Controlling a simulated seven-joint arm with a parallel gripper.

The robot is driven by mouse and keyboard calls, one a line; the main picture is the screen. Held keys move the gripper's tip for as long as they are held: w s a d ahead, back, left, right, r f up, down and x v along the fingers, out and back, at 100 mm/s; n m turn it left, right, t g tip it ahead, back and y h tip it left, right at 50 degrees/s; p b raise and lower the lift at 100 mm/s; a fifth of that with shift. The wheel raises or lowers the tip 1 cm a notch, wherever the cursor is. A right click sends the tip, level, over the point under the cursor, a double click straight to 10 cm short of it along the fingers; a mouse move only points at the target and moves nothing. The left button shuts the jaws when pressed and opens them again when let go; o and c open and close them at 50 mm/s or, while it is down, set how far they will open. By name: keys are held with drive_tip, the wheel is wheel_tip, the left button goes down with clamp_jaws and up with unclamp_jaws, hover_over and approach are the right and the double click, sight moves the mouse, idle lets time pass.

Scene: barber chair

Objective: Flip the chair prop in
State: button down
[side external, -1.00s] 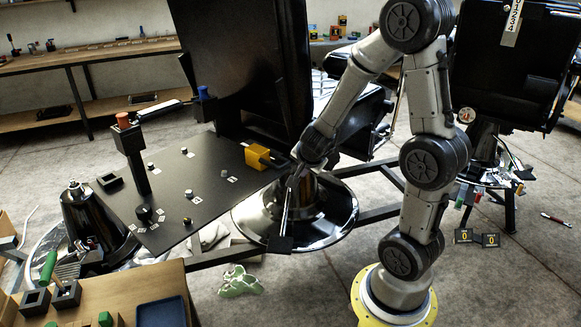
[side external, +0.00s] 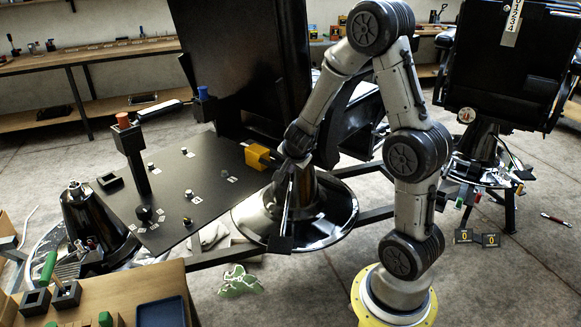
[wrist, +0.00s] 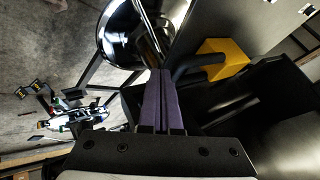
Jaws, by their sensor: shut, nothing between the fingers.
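A yellow block (side external: 256,156) sits at the right edge of the black chair panel, and a short black bar sticks out of it toward my gripper. In the wrist view the yellow block (wrist: 226,62) is right of the fingers, and the black bar (wrist: 196,66) runs from it to just beside them. I cannot tell for sure which part is the prop. My gripper (wrist: 164,78) is shut and empty, its fingers close to the bar; contact cannot be told. In the side view the fingers are hard to make out against the dark parts.
The black panel (side external: 205,185) carries small knobs and tags. A tall dark chair back (side external: 225,70) stands behind it. A shiny round chair base (side external: 335,225) is below my gripper. A bench with a blue tray (side external: 161,312) is at the front left. Floor around my base is open.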

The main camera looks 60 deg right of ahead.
drive_tip(key=w, duration=0.2)
drive_tip(key=w+d, duration=0.1)
drive_tip(key=w, duration=0.2)
drive_tip(key=w+d, duration=0.1)
drive_tip(key=w, duration=0.1)
drive_tip(key=shift+w, duration=0.2)
drive_tip(key=s, duration=0.2)
drive_tip(key=s+a, duration=0.1)
drive_tip(key=shift+s+f, duration=0.25)
drive_tip(key=shift+s, duration=0.1)
drive_tip(key=v, duration=1)
drive_tip(key=shift+s, duration=0.25)
drive_tip(key=shift+a, duration=0.1)
drive_tip(key=shift+f, duration=0.1)
